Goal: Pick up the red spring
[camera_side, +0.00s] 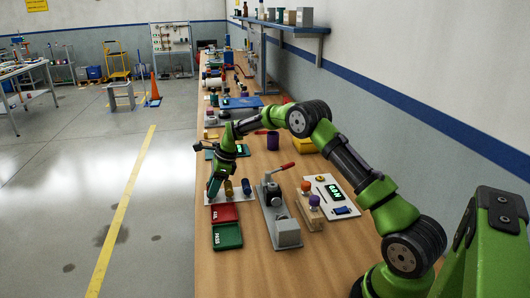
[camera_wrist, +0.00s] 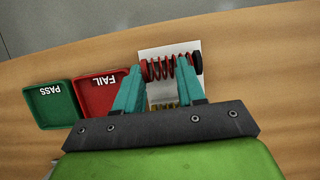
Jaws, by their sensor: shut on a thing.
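The red spring (camera_wrist: 166,69) shows in the wrist view as a coil with dark end caps, lying across the picture over a white sheet (camera_wrist: 157,54). My gripper (camera_wrist: 160,75) is shut on it, with the teal fingers on either side of part of the coil. I cannot tell whether the spring touches the sheet. In the side view my gripper (camera_side: 214,188) points down at the left end of the white sheet, and the red spring is hidden there.
A red FAIL tray (camera_side: 225,213) and a green PASS tray (camera_side: 228,237) lie in front of the sheet. A grey press with a red lever (camera_side: 280,210) stands to the right. The bench's left edge is close to my gripper.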

